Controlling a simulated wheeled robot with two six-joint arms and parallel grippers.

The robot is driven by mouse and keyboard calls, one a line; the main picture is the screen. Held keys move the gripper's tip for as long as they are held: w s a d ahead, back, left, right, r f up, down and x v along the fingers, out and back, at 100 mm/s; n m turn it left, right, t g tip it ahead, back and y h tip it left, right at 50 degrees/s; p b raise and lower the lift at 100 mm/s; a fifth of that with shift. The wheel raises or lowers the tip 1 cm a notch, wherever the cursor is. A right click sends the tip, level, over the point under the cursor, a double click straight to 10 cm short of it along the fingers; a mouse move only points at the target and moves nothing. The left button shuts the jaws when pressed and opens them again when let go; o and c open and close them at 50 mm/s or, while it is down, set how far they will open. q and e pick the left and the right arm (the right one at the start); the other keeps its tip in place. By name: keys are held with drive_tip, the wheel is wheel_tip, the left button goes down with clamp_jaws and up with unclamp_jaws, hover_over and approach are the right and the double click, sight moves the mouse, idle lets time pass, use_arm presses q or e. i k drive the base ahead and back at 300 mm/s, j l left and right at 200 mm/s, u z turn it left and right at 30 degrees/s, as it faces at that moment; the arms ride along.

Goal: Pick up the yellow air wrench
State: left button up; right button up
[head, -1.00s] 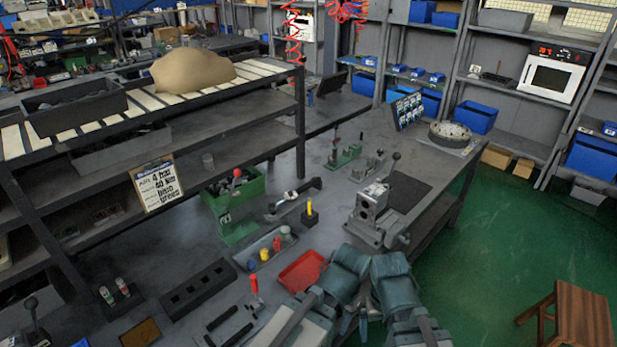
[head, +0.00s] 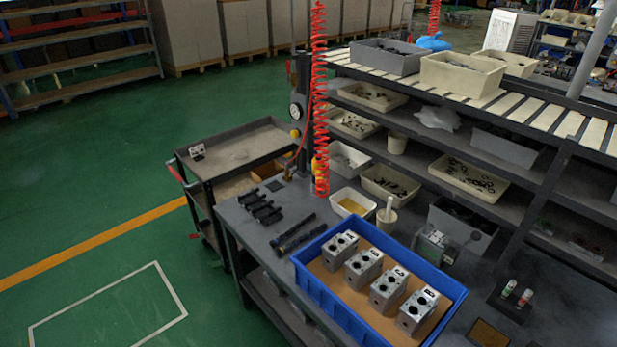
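A small yellow tool, which looks like the air wrench (head: 318,166), is at the lower part of the red coiled hose (head: 320,90), over the far left corner of the workbench (head: 262,236). The coil partly hides it, and its shape is too small to make out. I cannot tell whether it hangs free or touches the post behind. Neither of my grippers is in view.
A blue tray (head: 337,303) with several lettered valve blocks stands on the bench. Black tools (head: 297,236) lie left of it. White bins (head: 352,202) stand behind. A grey cart (head: 240,148) adjoins the bench. Green floor (head: 110,190) is open at left.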

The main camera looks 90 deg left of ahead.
sight(314, 165)
drive_tip(key=u, duration=2.85)
drive_tip(key=i+j, duration=0.2)
drive_tip(key=j, duration=0.25)
drive_tip(key=i+j+z, duration=0.15)
drive_tip(key=j, duration=0.3)
drive_tip(key=i+j, duration=0.3)
drive_tip(key=j, duration=0.15)
drive_tip(key=i+j+z, duration=0.15)
drive_tip(key=j, duration=0.35)
drive_tip(key=i+j, duration=0.2)
drive_tip(key=j, duration=0.3)
drive_tip(key=i+j+z, duration=0.1)
drive_tip(key=j, duration=0.35)
drive_tip(key=i+j+z, duration=0.1)
drive_tip(key=j, duration=0.45)
drive_tip(key=i+j, duration=0.25)
drive_tip(key=j, duration=0.25)
drive_tip(key=i+l, duration=0.3)
drive_tip(key=i+z, duration=0.05)
drive_tip(key=i, duration=0.05)
